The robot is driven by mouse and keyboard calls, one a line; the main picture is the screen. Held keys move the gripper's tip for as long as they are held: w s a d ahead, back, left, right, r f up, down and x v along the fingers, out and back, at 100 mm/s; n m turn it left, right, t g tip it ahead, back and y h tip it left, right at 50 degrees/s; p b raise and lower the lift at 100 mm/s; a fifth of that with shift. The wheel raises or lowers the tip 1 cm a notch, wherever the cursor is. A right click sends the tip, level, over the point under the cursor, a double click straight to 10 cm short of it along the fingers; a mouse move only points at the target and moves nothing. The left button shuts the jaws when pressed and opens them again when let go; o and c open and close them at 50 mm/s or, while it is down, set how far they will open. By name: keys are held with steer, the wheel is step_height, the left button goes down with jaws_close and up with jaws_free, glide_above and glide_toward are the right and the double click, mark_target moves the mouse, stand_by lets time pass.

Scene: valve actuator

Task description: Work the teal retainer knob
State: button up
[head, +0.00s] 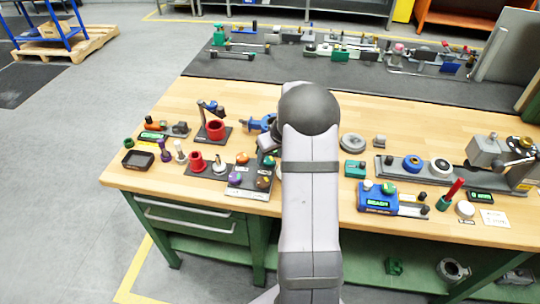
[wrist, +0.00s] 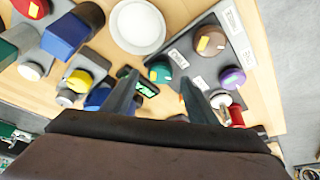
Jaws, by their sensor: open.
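The teal knob (wrist: 160,72) sits at the edge of a dark grey plate (wrist: 203,66), seen between my finger tips in the wrist view. In the head view a small teal spot (head: 268,160) shows on the plate beside my arm. A brown knob (wrist: 211,40) and a purple knob (wrist: 232,77) share the plate, with white labels between them. My gripper (wrist: 159,78) is open, its two fingers apart on either side of the teal knob in the picture. I cannot tell whether they touch it or how far above it they are. In the head view my arm hides most of the gripper.
A green-lit display (wrist: 146,88) lies partly behind my left finger. A pale round disc (wrist: 137,26) is close by. A blue device (head: 376,197) stands to the right. The bench front edge is near the plate.

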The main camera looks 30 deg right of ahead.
mark_target(269, 162)
steer(key=shift+x, duration=1.1)
steer(key=c, duration=1.1)
steer(key=shift+o, duration=0.2)
